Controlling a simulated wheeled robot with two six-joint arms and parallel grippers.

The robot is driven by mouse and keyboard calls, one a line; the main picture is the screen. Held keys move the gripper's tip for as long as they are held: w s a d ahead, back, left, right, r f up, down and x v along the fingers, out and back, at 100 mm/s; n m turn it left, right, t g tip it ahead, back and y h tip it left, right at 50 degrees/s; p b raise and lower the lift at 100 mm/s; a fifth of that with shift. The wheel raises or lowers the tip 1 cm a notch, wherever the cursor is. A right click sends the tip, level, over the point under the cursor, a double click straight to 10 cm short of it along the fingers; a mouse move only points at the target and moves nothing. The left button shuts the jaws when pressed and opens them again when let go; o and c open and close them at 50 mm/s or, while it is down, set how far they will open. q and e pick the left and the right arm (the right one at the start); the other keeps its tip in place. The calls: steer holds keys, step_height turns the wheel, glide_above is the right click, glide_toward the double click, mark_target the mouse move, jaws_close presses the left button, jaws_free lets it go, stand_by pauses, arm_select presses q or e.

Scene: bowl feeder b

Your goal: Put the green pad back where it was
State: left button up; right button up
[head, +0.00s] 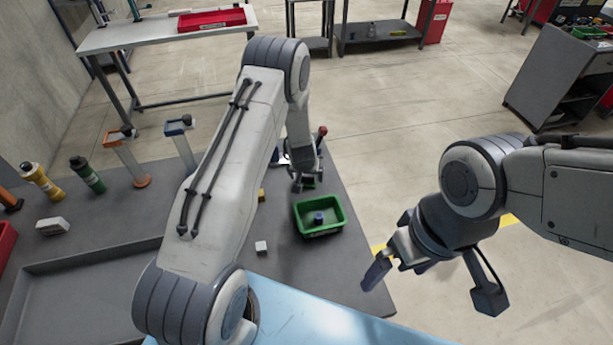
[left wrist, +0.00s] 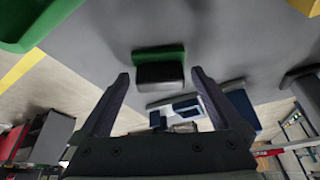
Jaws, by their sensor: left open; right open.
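The green pad (left wrist: 158,55) is a small block with a green top and a dark lower face, seen in the left wrist view ahead of my left fingertips. In the head view, a small green patch (head: 309,184) just under my left gripper (head: 306,177) appears to be this pad, mostly hidden by the fingers. My left gripper also shows in the left wrist view (left wrist: 159,80); it is open, with a finger on either side of the pad's line and nothing held. My right gripper (head: 388,262) is open and empty, off the table's right side.
A green bin (head: 341,222) holding a small blue piece (head: 319,218) stands close to my left gripper. A white cube (head: 261,247) and a yellow block (head: 261,195) lie left of it. Bottles and posts stand at the far left. The table's right edge is near.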

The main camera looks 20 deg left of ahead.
arm_select(q)
steer(key=a+p+v, duration=0.1)
steer(key=p+v, duration=0.1)
steer(key=v, duration=0.9)
steer(key=shift+s+d+r, duration=0.2)
steer(key=shift+d+r, duration=0.2)
steer(key=shift+d, duration=0.1)
steer(key=b+x, duration=0.2)
steer(key=x, duration=1)
steer(key=shift+f, duration=0.15)
step_height(320, 180, up, 2)
steer(key=shift+r+p, duration=0.1)
steer(key=shift+p, duration=0.2)
steer(key=shift+r, duration=0.35)
steer(key=shift+f, duration=0.1)
